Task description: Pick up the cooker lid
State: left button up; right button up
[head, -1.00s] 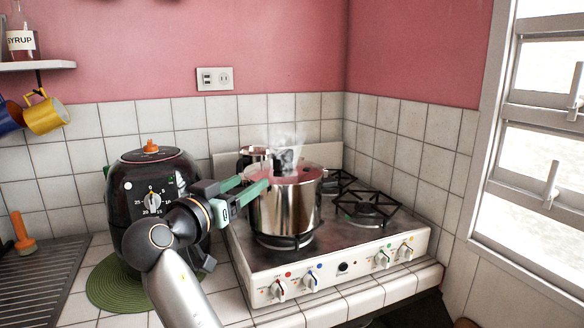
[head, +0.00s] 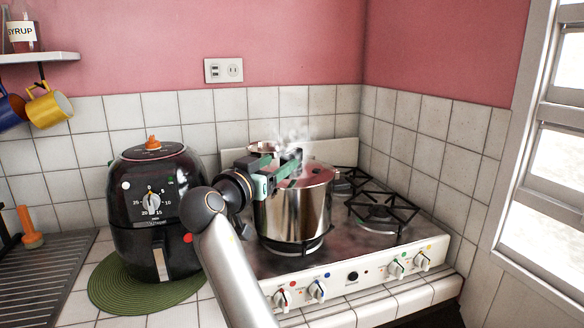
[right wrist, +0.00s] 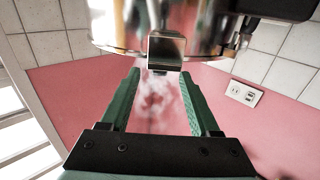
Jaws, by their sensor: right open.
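The cooker lid (head: 318,174) sits on a shiny metal pot (head: 292,215) on the stove, its top reflecting pink. My right gripper (head: 284,165) is at the lid's left side, over the pot's rim, with its green fingers spread and nothing held. In the right wrist view, the open fingers (right wrist: 161,75) point at a square metal handle piece (right wrist: 166,52), which lies just past the tips and between their lines. The shiny metal behind it fills the top of that view. The lid's knob is partly hidden by my fingers and steam. My left gripper is out of view.
A black air fryer (head: 155,205) on a green mat (head: 110,290) stands left of the stove (head: 380,270). Another metal pot (head: 262,147) is behind the gripper. Empty burners (head: 382,212) lie to the right. Tiled walls close off the back.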

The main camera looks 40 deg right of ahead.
aim_at(283, 160)
jog(key=p+x, duration=0.1)
jog(key=x, duration=0.4)
jog(key=shift+w+d+f+p, duration=0.1)
jog(key=shift+w+d+p, duration=0.05)
jog(key=shift+d+p, duration=0.2)
jog(key=shift+a, duration=0.1)
jog(key=shift+c, duration=0.4)
grip_shut()
dwell(0.5)
